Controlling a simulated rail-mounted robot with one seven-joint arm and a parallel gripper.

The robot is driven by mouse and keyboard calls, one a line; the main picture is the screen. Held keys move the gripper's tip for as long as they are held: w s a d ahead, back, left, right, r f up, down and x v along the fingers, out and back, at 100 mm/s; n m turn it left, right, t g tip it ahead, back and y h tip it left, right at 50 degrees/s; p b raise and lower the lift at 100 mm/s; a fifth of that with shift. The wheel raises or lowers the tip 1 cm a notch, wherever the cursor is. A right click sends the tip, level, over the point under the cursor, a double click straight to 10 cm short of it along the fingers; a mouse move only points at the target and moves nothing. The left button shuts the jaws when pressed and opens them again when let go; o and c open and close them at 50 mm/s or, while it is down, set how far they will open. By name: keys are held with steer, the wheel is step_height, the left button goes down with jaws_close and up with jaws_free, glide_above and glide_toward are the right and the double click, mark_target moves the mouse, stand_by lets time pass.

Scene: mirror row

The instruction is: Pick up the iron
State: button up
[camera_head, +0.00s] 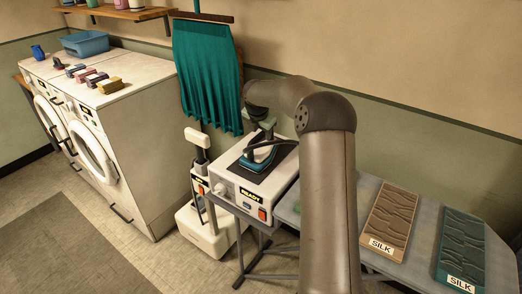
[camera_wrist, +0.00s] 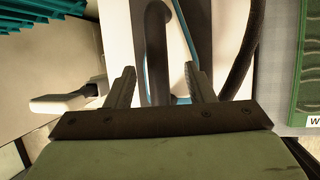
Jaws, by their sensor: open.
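The iron (camera_head: 260,157) has a teal body and stands on the dark top of a white station box (camera_head: 233,187) labelled READY, in the middle of the head view. My gripper (camera_head: 264,128) is just above it, and my arm partly hides the iron's right side. In the wrist view my gripper (camera_wrist: 161,80) is open, with its two fingers apart. A dark bar that looks like the iron's handle (camera_wrist: 155,50) lies between the fingers, with teal edges of the iron beside it. I see no clear contact between fingers and handle.
Brown (camera_head: 392,220) and green (camera_head: 462,248) boards labelled SILK lie on the grey table at right. A teal cloth (camera_head: 207,75) hangs behind the station. White washing machines (camera_head: 120,125) stand at left. A white upright device (camera_head: 203,225) stands left of the station.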

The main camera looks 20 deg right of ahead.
mark_target(260, 134)
steer(key=p+x, duration=0.1)
steer(key=x, duration=0.3)
steer(key=shift+w+f, duration=0.15)
jaws_close()
stand_by(1.1)
steer(key=shift+r, duration=0.2)
